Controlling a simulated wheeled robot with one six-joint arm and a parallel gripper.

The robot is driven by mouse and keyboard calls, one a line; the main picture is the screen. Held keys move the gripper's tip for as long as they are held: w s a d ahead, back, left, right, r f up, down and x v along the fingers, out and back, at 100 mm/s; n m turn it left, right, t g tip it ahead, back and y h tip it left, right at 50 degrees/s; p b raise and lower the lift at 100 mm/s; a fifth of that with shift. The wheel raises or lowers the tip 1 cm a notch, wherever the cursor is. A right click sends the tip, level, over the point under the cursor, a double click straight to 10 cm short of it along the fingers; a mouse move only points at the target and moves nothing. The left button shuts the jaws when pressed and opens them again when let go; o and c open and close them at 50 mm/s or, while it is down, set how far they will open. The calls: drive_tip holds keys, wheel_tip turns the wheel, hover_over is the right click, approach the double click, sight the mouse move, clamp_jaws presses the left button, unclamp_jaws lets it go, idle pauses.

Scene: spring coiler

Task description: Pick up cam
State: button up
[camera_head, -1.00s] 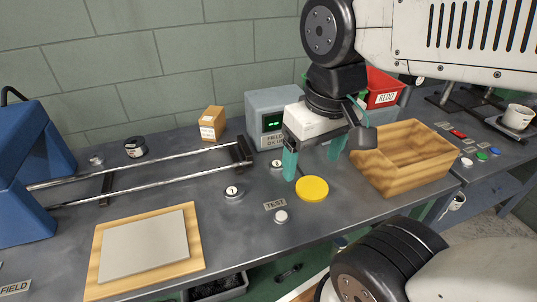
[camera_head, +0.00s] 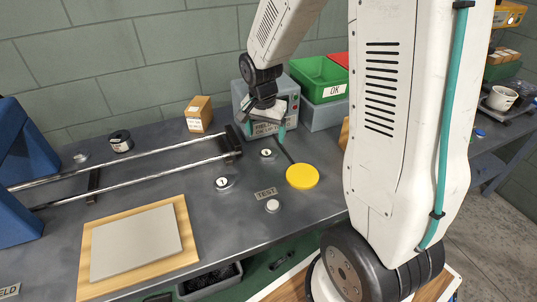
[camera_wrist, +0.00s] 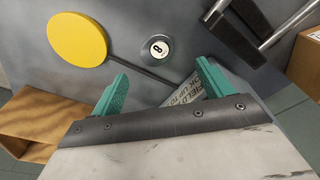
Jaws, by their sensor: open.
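I cannot tell for sure which part is the cam. Two small round metal pieces with numbered white tops stand on the bench, a nearer one (camera_head: 223,183) and a farther one (camera_head: 267,153). In the wrist view one such piece (camera_wrist: 160,49), marked 8, lies just beyond and between my fingertips. My gripper (camera_head: 274,128) is over the back of the bench in front of the grey gauge box (camera_head: 241,100). Its teal fingers (camera_wrist: 162,72) are apart and empty in the wrist view.
A yellow disc (camera_head: 302,176) with a thin dark rod is beside the pieces. Two metal rails (camera_head: 150,153) run at the left. A board with a grey plate (camera_head: 135,244) lies in front. A cardboard box (camera_head: 199,114) and green bin (camera_head: 320,80) stand behind.

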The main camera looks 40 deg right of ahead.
sight(269, 151)
drive_tip(key=f, duration=0.5)
drive_tip(key=d+f, duration=0.1)
drive_tip(key=f, duration=0.1)
drive_tip(key=shift+f, duration=0.2)
drive_tip(key=c, duration=1.2)
drive_tip(key=shift+o, duration=0.2)
drive_tip(key=shift+r, duration=0.2)
